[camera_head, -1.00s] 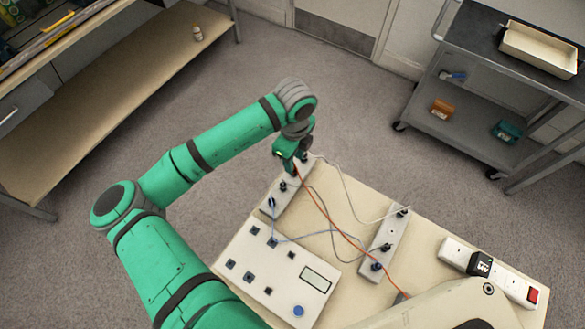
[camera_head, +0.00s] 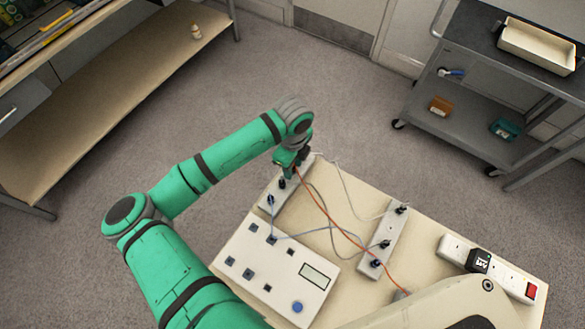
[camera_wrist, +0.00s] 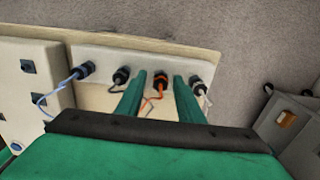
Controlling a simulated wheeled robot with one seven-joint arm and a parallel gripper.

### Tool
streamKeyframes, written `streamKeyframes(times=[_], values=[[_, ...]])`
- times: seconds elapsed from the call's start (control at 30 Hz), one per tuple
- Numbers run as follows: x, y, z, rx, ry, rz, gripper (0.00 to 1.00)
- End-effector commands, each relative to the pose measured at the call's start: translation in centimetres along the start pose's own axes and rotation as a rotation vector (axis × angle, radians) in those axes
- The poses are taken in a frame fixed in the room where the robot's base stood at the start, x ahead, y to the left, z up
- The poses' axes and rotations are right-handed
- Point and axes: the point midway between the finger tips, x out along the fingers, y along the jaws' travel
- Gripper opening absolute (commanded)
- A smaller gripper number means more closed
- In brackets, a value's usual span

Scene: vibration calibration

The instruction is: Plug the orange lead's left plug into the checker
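The orange lead (camera_head: 328,212) runs from the left socket strip (camera_head: 263,205) across the table to the lower right. In the wrist view its black left plug (camera_wrist: 160,77) stands in the strip, with the orange cord (camera_wrist: 159,97) hanging from it. My gripper (camera_wrist: 161,80) has one finger on each side of this plug, with gaps showing between fingers and plug. In the head view my gripper (camera_head: 289,162) is over the strip's far end and hides the plug. The checker (camera_head: 250,287), a pale box with dark square sockets, a display and a blue button, lies nearer me.
A blue-lead plug (camera_wrist: 83,71) and a grey-lead plug (camera_wrist: 121,76) sit left of the orange one; a white-lead plug (camera_wrist: 197,82) is close on the right. A right socket strip (camera_head: 384,238) and a power strip (camera_head: 513,281) are on the table.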

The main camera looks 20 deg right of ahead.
Motion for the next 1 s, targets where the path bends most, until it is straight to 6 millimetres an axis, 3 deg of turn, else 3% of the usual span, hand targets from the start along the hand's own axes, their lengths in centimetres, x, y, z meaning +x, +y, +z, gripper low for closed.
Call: streamKeyframes(times=[0.23, 0.37, 0.4, 1.0], values=[[0.0, -0.1, 0.0, 0.0, 0.0, -0.001, 0.34], [0.0, -0.05, 0.07, -0.002, 0.001, -0.001, 0.03], [-0.01, -0.05, 0.09, -0.003, 0.0, -0.001, 0.0], [-0.56, -0.11, 0.16, -0.004, 0.0, -0.004, 0.0]])
